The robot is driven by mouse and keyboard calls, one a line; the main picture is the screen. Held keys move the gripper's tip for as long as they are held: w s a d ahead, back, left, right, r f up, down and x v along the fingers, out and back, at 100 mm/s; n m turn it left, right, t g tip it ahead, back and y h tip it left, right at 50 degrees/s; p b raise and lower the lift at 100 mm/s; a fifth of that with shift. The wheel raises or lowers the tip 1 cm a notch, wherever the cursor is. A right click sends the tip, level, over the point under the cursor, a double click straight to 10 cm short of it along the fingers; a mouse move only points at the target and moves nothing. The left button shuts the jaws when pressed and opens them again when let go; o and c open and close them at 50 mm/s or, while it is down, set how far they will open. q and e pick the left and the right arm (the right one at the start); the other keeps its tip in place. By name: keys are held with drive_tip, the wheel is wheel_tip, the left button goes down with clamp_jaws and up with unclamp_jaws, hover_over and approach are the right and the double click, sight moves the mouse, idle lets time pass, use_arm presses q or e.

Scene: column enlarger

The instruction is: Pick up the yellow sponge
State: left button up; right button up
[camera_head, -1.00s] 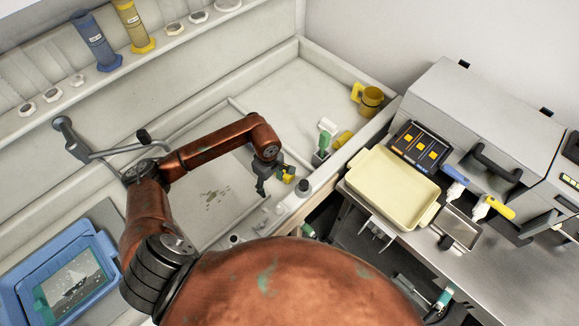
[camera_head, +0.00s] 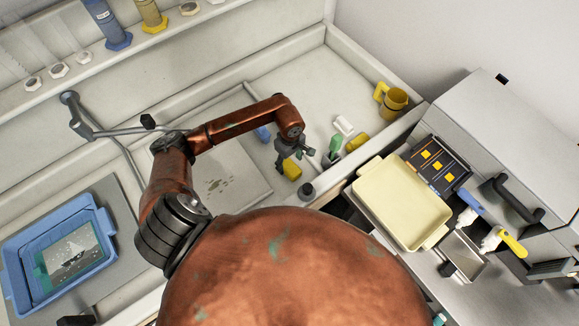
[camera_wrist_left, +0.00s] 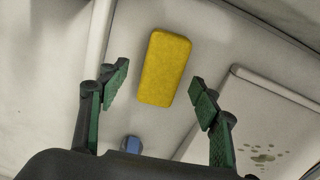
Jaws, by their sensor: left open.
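The yellow sponge (camera_head: 291,170) lies on the pale sink floor, partly hidden by my left gripper (camera_head: 287,156) in the head view. In the left wrist view the whole sponge (camera_wrist_left: 165,68) shows as a rounded yellow block. My left gripper (camera_wrist_left: 157,80) is open and empty there, its two green-padded fingers on either side of the sponge in the picture. The sponge appears beyond the fingertips and no touch shows. My right gripper is not in view.
A blue object (camera_head: 262,133) lies behind the gripper. A stained pale board (camera_head: 222,177) is to the left. A green-handled tool (camera_head: 335,145), another yellow object (camera_head: 357,143) and a yellow mug (camera_head: 394,101) stand to the right. A dark-capped bottle (camera_head: 306,191) is near the front.

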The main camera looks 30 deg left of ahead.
sight(289, 166)
use_arm(q)
wheel_tip(289, 166, down, 4)
drive_tip(key=shift+s+r, duration=0.15)
drive_tip(key=shift+r, duration=0.05)
drive_tip(key=shift+f, duration=0.25)
drive_tip(key=shift+c, duration=1.1)
drive_tip(key=c, duration=0.8)
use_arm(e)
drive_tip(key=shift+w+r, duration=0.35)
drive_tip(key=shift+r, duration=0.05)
